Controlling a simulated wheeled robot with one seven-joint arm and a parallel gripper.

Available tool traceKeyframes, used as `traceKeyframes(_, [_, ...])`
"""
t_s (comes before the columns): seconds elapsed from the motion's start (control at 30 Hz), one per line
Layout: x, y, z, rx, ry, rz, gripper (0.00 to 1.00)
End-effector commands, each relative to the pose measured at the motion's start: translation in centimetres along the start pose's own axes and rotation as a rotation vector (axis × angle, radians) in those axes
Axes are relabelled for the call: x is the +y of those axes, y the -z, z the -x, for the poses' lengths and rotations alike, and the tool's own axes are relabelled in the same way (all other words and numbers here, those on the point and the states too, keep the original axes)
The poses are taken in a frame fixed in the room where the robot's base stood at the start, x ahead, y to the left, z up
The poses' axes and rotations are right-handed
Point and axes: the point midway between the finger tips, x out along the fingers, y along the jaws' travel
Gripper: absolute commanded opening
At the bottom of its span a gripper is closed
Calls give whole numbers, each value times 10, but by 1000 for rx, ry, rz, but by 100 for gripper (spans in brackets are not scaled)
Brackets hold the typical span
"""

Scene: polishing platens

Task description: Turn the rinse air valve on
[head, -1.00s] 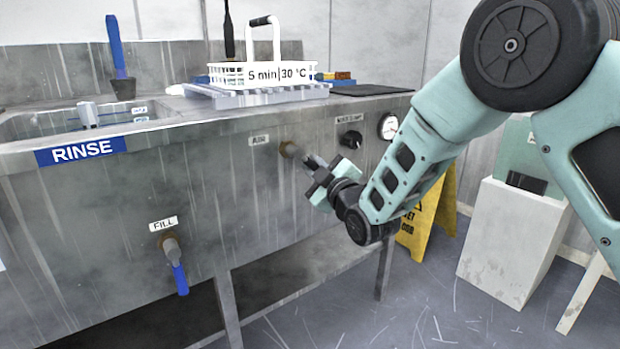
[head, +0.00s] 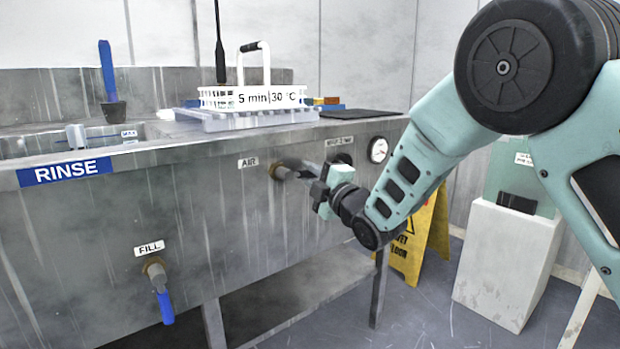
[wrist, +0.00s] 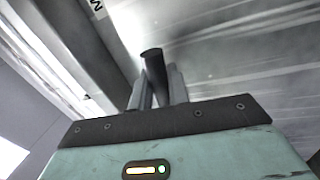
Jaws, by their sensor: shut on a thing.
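The air valve (head: 278,171) is a brass-coloured fitting on the front of the steel rinse bench, beside the AIR label (head: 248,162). Its dark lever points right, roughly level, toward my gripper (head: 308,174). My gripper is shut on this lever, and its fingers partly hide it. In the wrist view the dark lever end (wrist: 153,62) stands between the two grey fingers of my gripper (wrist: 158,85).
The FILL valve (head: 155,268), with a blue lever hanging down, is lower left. A black knob (head: 344,158) and gauge (head: 378,149) are just right of the air valve. A white basket (head: 215,98) stands on the bench. A yellow floor sign (head: 432,240) stands behind my arm.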

Motion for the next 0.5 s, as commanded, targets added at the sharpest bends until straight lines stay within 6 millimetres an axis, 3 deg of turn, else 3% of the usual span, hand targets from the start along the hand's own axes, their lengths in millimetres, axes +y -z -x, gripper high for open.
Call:
traceKeyframes(0.4, [0,0,0,2,1,7,0])
traceKeyframes(0.43, [0,0,0,2,1,7,23])
traceKeyframes(0.5, [0,0,0,2,1,6,37])
